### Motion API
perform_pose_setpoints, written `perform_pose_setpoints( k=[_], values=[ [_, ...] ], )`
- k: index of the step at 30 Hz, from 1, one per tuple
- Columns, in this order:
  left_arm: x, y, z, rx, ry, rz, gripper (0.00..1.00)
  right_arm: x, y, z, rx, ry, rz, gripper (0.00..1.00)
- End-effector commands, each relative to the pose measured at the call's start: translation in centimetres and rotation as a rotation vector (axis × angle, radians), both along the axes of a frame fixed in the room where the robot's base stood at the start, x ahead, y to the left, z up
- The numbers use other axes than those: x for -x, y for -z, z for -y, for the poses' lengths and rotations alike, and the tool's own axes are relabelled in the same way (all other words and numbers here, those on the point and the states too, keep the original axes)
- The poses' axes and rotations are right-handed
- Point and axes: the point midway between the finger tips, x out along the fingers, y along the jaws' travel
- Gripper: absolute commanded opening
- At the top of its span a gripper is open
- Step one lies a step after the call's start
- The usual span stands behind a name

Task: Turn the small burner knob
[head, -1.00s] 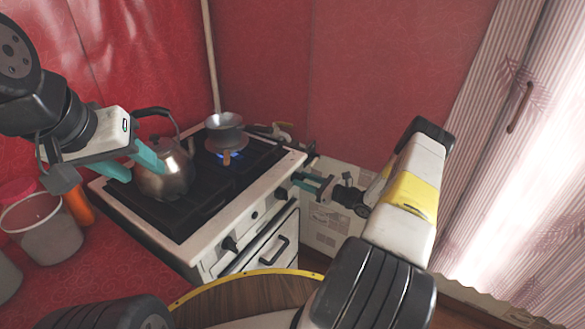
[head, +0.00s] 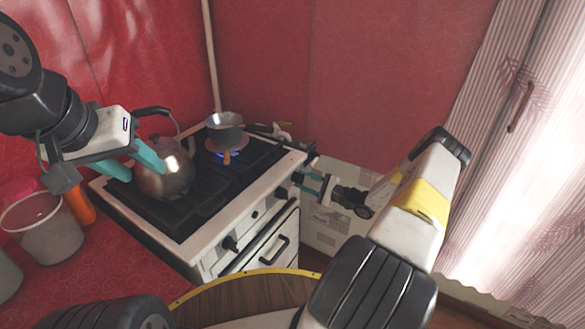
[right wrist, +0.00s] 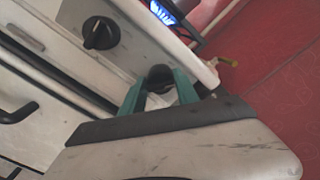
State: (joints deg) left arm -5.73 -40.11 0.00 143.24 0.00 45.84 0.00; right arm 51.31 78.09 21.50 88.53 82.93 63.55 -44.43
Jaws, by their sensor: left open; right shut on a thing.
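The stove (head: 205,250) has black knobs along its white front panel. A left knob (head: 230,243) and a middle knob (head: 255,214) stand free in the head view. My right gripper (head: 299,180) is at the right end of the panel. In the right wrist view, my right gripper (right wrist: 160,83) has its teal fingers on both sides of a dark round knob (right wrist: 159,73), shut on it. Another black knob (right wrist: 100,33) is beside it. A blue flame (head: 229,155) burns on the back-right burner. My left gripper (head: 139,165) is open beside the kettle.
A metal kettle (head: 165,178) stands on the left of the stove top. A small pot (head: 225,130) stands over the flame. A grey bucket (head: 45,230) and an orange object (head: 78,204) are on the red counter at the left. A red wall rises behind.

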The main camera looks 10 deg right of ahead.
Motion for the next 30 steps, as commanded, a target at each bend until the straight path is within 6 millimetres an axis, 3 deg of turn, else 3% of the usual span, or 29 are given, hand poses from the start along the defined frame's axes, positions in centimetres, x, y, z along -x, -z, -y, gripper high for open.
perform_pose_setpoints(
  k=[15,30],
  values=[
    [0.0,0.0,0.0,0.0,0.0,0.0,0.45,0.11,0.23,0.03,0.326,0.001,0.31,0.0],
    [0.0,0.0,0.0,0.0,0.0,0.0,0.45,0.12,0.33,-0.01,0.466,0.0,0.441,0.0]
  ],
)
